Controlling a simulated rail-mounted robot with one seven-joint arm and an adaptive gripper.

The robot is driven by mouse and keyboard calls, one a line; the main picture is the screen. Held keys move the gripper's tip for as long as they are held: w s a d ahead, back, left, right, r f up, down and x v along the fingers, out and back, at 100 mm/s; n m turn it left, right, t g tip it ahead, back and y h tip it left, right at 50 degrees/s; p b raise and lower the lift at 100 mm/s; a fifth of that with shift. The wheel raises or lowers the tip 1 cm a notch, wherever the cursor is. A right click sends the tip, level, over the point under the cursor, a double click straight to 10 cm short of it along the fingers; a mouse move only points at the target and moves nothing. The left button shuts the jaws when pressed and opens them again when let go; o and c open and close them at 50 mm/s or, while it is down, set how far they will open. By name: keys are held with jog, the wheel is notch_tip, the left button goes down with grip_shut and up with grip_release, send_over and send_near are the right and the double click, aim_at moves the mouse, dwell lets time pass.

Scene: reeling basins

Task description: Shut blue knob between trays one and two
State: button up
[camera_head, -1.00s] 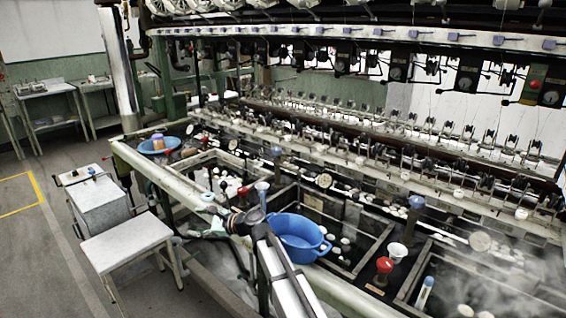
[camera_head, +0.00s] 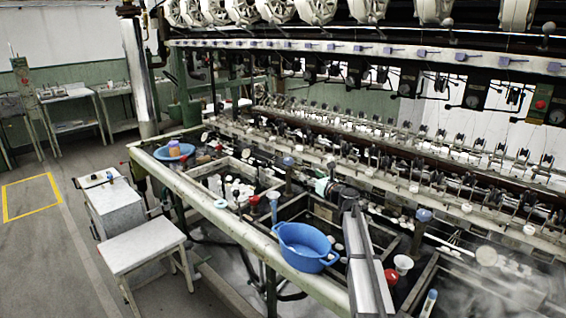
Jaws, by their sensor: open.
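A blue knob (camera_head: 288,162) stands upright at the back edge of the basins, near the divider between the leftmost tray (camera_head: 207,180) and the tray to its right (camera_head: 277,213). A second blue knob (camera_head: 423,216) stands further right, past my arm. Tray numbers are not visible. My arm hides part of the second tray.
A large blue basin (camera_head: 303,252) sits on the front rim. A red knob (camera_head: 391,276) and white cup (camera_head: 403,262) are right of my arm. Steam covers the right side. Reeling machinery overhangs the back.

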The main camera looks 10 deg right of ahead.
aim_at(291, 162)
jog(key=p+x, duration=0.3)
jog(key=x, duration=1.4)
jog(key=shift+s, duration=0.1)
jog(key=c, duration=1.2)
